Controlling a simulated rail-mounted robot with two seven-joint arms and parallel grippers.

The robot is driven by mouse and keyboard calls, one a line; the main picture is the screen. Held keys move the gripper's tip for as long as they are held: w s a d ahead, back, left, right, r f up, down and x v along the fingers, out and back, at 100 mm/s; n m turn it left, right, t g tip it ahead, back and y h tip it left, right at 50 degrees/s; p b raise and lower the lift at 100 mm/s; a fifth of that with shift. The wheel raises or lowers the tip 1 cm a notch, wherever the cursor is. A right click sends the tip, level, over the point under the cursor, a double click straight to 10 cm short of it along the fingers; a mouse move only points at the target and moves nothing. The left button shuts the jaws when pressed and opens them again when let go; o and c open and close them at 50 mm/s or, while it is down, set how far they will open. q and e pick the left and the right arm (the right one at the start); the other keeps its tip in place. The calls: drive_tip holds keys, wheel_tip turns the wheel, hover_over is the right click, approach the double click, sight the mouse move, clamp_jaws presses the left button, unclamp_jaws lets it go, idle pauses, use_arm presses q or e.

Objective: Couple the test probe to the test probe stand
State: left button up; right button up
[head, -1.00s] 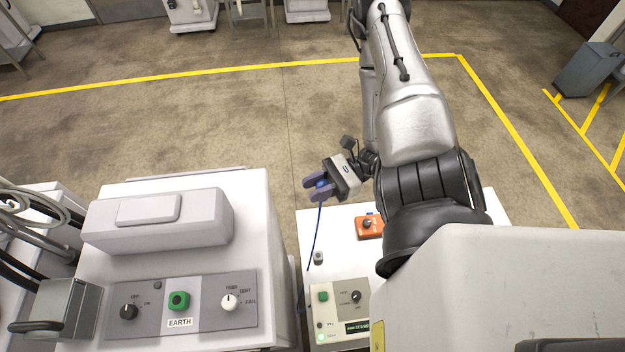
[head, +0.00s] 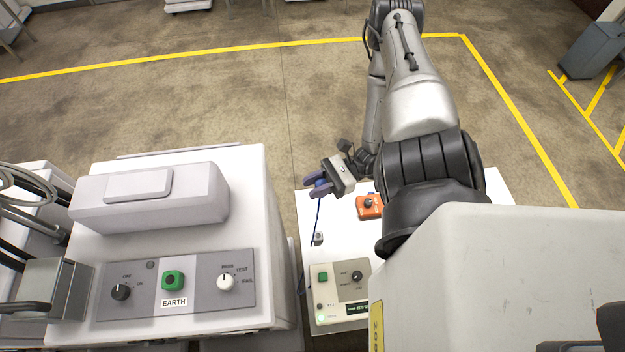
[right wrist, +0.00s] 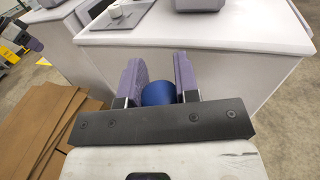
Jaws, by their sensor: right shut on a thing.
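My right gripper (head: 318,186) is shut on the blue test probe (right wrist: 158,94), a short blue cylinder between its purple fingers. A blue cable hangs from it in the head view. The gripper is above the back left part of a white table (head: 340,213). A small grey fitting (head: 319,238), which looks like the test probe stand, is on that table, nearer to me than the gripper and apart from the probe. Purple fingers at the left edge of the right wrist view look like my left gripper (right wrist: 30,40); their opening is unclear.
An orange box with a dark knob (head: 369,206) is right of the fitting. A cream control panel (head: 338,290) is in front. A white cabinet with an EARTH panel (head: 172,283) stands left, across a narrow gap. Brown boards (right wrist: 45,125) show in the right wrist view.

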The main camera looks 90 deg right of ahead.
wheel_tip(320, 180, down, 30)
drive_tip(key=b, duration=1.8)
drive_tip(key=shift+b, duration=0.35)
drive_tip(key=shift+r, duration=0.1)
drive_tip(key=shift+f+b, duration=1.4)
drive_tip(key=shift+f, duration=0.5)
